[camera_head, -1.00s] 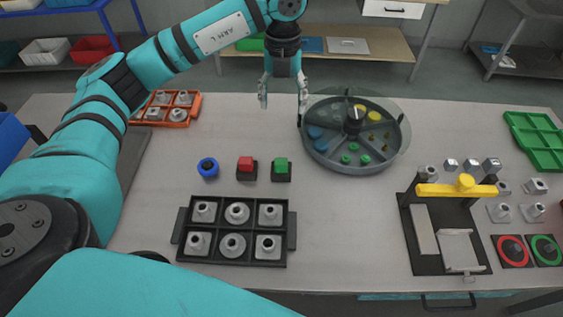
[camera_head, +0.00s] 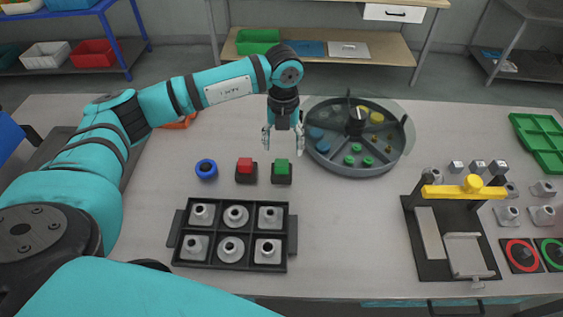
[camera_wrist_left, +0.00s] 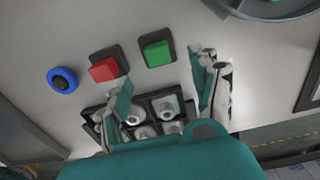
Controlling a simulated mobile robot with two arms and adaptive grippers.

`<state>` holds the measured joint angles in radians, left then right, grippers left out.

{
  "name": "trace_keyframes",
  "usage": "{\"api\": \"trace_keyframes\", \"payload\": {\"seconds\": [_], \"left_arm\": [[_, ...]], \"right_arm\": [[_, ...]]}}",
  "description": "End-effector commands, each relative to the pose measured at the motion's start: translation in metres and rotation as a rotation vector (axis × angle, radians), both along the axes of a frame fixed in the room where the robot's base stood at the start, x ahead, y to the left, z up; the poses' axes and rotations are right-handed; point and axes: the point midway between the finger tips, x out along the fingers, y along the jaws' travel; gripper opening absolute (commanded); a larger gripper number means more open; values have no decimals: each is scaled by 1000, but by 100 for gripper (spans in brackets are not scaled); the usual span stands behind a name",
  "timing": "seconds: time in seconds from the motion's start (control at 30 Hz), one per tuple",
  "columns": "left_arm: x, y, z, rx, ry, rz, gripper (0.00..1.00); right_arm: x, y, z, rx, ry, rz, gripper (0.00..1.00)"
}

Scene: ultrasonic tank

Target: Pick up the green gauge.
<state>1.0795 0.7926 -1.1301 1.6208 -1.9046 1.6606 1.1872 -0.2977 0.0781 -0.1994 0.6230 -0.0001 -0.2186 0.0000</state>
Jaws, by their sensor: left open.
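The green gauge (camera_head: 282,166) appears to be the green block on a small black base on the grey table, to the right of a like red one. It also shows in the left wrist view (camera_wrist_left: 157,52), near the upper middle. My left gripper (camera_head: 283,146) points down, open and empty, just beyond the green block in the head view. In the wrist view the spread fingers (camera_wrist_left: 165,92) show below the green block, with the right finger near its right side. Nothing touches the block that I can see. My right gripper is not in view.
A red block (camera_head: 245,165) and a blue ring (camera_head: 206,169) stand to the left. A black tray of grey metal parts (camera_head: 292,235) lies nearer. A round divided tank (camera_head: 370,171) stands right of the gripper. A black fixture with a yellow bar (camera_head: 425,265) stands farther right.

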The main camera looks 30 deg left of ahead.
Motion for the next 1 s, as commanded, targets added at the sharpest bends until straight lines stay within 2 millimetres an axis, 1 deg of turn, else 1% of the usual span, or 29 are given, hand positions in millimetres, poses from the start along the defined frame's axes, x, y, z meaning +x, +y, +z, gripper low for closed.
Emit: {"api": "trace_keyframes", "payload": {"seconds": [0.03,0.13,0.2,0.33,0.43,0.57,0.6,0.7,0.8,0.97,1.0], "left_arm": [[-1,0,-7,1,4,1,63],[0,0,-22,0,2,1,63],[0,0,-30,0,1,1,63],[0,0,-36,0,0,0,63],[-2,2,-45,1,4,1,63],[-2,4,-65,2,3,1,63],[-2,3,-72,0,2,0,63],[-1,3,-83,0,1,1,63],[-1,4,-88,0,-1,1,63],[-1,4,-88,0,-2,0,63],[-1,4,-88,0,-1,0,61]], "right_arm": [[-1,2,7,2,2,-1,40],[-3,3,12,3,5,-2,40],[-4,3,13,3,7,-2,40],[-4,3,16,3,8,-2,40],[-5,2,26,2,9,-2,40],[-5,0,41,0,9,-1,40],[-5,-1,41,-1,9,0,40],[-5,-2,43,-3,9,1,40],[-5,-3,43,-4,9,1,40],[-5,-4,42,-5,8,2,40],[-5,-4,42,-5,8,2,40]]}}
